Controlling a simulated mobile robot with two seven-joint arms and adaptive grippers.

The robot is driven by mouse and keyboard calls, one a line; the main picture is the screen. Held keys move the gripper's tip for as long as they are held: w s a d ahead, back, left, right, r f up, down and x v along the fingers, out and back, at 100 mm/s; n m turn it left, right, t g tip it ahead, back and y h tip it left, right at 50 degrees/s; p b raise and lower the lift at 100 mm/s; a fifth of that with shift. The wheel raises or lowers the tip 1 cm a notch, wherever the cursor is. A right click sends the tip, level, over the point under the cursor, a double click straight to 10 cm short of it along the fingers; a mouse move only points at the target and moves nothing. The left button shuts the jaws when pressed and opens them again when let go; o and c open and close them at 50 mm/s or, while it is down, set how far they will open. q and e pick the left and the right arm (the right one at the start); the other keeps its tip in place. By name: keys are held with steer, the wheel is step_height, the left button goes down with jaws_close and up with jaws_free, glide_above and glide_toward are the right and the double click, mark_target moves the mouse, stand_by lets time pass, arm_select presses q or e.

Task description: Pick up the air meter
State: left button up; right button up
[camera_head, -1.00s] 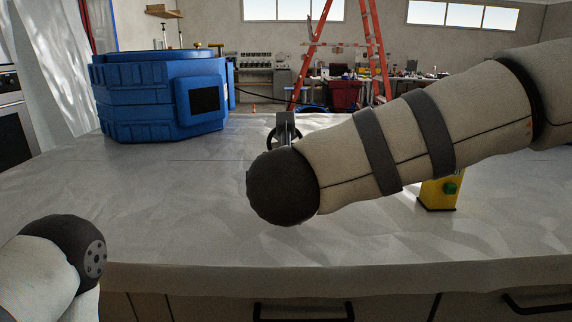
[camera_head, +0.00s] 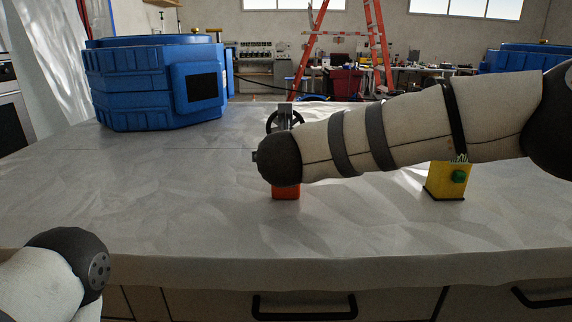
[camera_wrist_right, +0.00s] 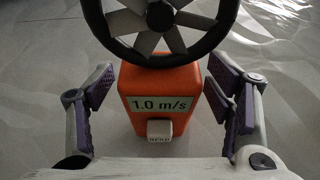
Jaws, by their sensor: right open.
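The air meter is an orange device with a black-ringed fan on top. In the head view its orange base (camera_head: 286,192) shows below my right arm and the fan (camera_head: 285,119) above it; the middle is hidden. In the right wrist view the air meter (camera_wrist_right: 160,82) stands upright, with a display reading "1.0 m/s" and a pale button below. My right gripper (camera_wrist_right: 158,98) is open, one purple-padded finger on each side of the orange body, with gaps on both sides. My left arm is at the lower left; its gripper is out of view.
A blue ribbed machine (camera_head: 155,85) is at the back left. A second blue machine (camera_head: 520,58) is at the far right.

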steer(key=c, duration=1.4)
step_height(320, 180, up, 4)
steer(key=shift+f, duration=0.25)
arm_select(q)
steer(key=w+r+p, duration=0.1)
steer(key=w+r+t, duration=0.1)
steer(key=shift+w+r+p, duration=0.2)
steer(key=shift+w+p, duration=0.1)
steer(key=shift+p, duration=0.1)
arm_select(e)
steer(key=w+r+v, duration=0.1)
steer(key=r+v, duration=0.2)
steer(key=v, duration=1.3)
steer(key=shift+r, duration=0.3)
steer(key=shift+s, duration=0.1)
